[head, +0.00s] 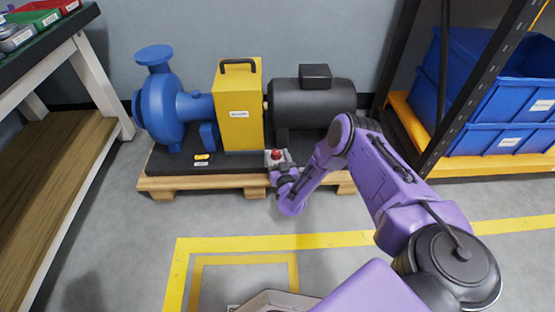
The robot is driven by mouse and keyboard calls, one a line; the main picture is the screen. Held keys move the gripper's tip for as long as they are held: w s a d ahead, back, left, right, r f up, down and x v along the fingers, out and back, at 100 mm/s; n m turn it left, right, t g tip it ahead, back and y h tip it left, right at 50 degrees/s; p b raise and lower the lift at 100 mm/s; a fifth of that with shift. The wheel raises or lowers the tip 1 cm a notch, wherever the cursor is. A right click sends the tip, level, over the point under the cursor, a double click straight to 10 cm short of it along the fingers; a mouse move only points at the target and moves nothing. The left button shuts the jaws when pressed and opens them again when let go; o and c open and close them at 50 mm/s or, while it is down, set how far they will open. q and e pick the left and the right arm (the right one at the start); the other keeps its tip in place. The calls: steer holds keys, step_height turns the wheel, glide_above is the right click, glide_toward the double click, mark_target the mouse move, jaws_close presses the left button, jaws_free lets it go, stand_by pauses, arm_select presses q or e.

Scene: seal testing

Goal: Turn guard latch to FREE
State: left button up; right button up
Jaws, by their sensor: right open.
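A small yellow latch (202,156) sits on the front of the black base, left of the yellow guard (238,115), with a small white label below it. The latch is too small for its setting to be read. The guard stands between the blue pump (168,105) and the black motor (310,103) and has a black handle on top. My right gripper (279,174) is open in front of the base, to the right of the latch and apart from it. It is just below a grey box with a red button (277,155), and whether they touch is unclear. My left gripper is out of view.
The machine stands on a wooden pallet (205,183). A workbench (60,150) with coloured bins is at the left. A rack with blue crates (500,100) is at the right. The grey floor before the pallet is open, with yellow lines (215,244).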

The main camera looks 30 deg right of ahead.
steer(key=c, duration=1)
steer(key=shift+w+a+m+g+h, duration=0.1)
steer(key=shift+a+m+g+h, duration=0.2)
steer(key=shift+m+g+h, duration=0.5)
steer(key=shift+c, duration=0.2)
steer(key=shift+m+h, duration=0.6)
steer(key=shift+h, duration=0.5)
steer(key=o, duration=1)
steer(key=shift+o, duration=0.2)
